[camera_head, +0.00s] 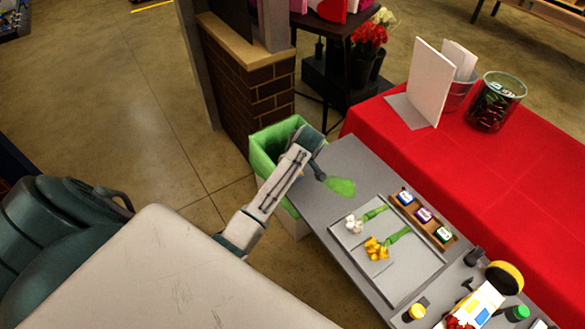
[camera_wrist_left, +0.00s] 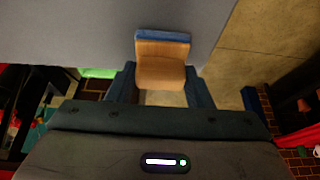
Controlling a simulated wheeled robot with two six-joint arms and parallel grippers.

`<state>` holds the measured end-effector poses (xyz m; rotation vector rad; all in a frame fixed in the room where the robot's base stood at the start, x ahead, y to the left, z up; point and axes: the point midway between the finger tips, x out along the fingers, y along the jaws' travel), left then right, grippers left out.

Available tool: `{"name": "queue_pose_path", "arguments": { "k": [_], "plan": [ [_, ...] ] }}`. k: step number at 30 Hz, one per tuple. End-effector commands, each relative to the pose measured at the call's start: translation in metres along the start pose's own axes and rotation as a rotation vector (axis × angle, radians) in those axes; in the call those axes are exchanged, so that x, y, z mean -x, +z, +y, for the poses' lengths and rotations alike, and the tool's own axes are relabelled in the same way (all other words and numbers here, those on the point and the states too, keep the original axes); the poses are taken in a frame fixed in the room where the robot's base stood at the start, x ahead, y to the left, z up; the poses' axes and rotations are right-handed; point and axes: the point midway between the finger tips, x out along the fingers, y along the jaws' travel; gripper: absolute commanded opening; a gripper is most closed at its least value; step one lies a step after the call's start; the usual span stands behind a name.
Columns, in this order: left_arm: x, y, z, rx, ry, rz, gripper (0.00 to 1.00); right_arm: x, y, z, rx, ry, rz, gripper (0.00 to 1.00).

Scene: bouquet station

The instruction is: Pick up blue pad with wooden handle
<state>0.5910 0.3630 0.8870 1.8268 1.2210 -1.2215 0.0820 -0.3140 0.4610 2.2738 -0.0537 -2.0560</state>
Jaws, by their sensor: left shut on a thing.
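My left gripper (camera_head: 318,172) is over the far left end of the grey table (camera_head: 325,205), next to a green smear (camera_head: 341,187). In the left wrist view, the left gripper (camera_wrist_left: 162,82) is shut on the wooden handle (camera_wrist_left: 161,68) of the blue pad (camera_wrist_left: 162,37). The blue pad is at the outer end, facing the grey surface. Whether it touches the table cannot be told. In the head view the pad is hidden or too small to make out. My right gripper is not in view.
A green-lined bin (camera_head: 263,152) stands close behind the left gripper. A grey tray (camera_head: 400,282) holds white flowers (camera_head: 354,225) and yellow flowers (camera_head: 377,250). A wooden rack (camera_head: 447,240) with small bottles lies beside it. A red-covered table (camera_head: 400,140) is behind.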

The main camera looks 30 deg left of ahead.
Motion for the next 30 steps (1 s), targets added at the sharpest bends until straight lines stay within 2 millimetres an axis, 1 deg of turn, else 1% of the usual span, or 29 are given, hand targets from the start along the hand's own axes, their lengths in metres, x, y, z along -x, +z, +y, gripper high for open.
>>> {"name": "queue_pose_path", "arguments": {
  "k": [5, 8, 10, 11, 14, 24, 27, 30],
  "plan": [
    [0.007, -0.004, 0.001, 0.002, 0.003, 0.002, 0.24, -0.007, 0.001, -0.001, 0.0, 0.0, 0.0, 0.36],
    [0.017, -0.008, 0.001, 0.002, 0.004, 0.003, 0.24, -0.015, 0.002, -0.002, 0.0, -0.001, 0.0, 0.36],
    [0.028, -0.013, 0.002, 0.002, 0.005, 0.003, 0.24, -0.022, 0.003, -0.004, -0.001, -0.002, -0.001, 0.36],
    [0.031, -0.012, -0.001, 0.001, 0.004, 0.002, 0.24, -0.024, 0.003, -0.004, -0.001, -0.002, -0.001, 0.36],
    [0.036, 0.002, -0.019, 0.0, 0.001, 0.0, 0.24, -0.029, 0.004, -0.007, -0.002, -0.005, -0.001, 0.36],
    [0.065, 0.049, -0.085, 0.001, 0.003, -0.001, 0.24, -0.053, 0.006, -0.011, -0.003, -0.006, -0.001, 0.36],
    [0.072, 0.059, -0.1, 0.0, 0.002, 0.0, 0.24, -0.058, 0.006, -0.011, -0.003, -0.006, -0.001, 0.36],
    [0.078, 0.067, -0.112, 0.001, 0.002, -0.001, 0.24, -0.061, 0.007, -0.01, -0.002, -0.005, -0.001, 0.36]
  ]
}}
